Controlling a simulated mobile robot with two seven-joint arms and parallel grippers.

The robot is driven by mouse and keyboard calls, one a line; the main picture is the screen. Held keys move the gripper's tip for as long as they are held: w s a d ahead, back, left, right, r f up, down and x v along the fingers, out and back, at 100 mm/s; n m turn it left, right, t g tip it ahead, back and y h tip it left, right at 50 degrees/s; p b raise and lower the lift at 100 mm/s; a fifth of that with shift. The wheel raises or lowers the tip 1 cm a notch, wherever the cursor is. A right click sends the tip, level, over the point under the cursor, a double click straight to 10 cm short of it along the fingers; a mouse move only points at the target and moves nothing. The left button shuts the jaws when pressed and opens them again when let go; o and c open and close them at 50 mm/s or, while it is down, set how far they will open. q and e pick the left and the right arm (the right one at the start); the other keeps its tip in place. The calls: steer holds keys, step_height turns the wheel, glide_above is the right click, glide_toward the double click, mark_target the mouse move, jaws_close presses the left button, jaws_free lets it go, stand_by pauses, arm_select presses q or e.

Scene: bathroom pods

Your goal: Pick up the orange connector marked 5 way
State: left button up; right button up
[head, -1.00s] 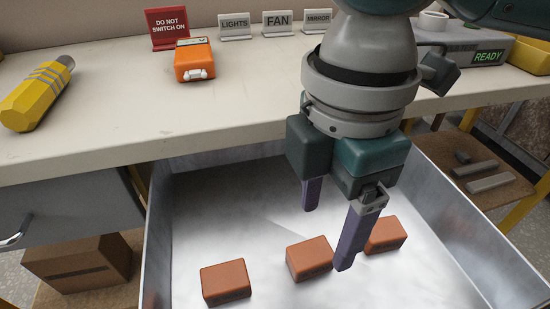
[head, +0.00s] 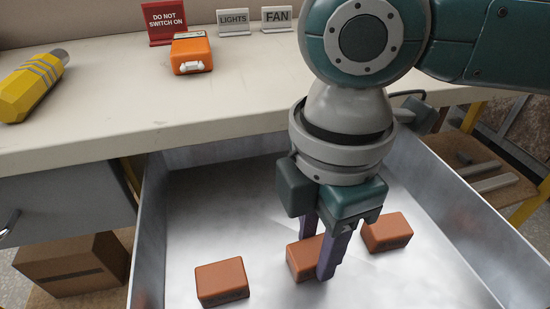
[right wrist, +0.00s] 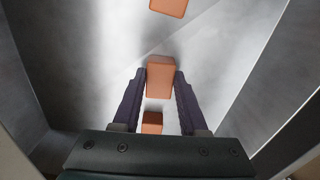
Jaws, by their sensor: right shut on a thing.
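Three orange connectors lie in a row in a grey metal tray (head: 200,170). My right gripper (head: 314,258) points down into the tray and is shut on the middle connector (head: 299,262), with one finger on each side. In the right wrist view the held connector (right wrist: 160,78) sits between the purple fingertips. The left connector (head: 222,282) and the right connector (head: 387,232) lie free on either side of it. The markings on the connectors are too small to read, so I cannot tell which is 5 way. My left gripper is not in view.
A bench (head: 120,105) behind the tray holds an orange device (head: 191,54), a yellow tool (head: 32,86) and small signs, including a red one (head: 165,22). The tray's side walls (head: 150,235) rise around the connectors. A cardboard box (head: 72,270) stands at lower left.

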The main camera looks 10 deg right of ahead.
jaws_close()
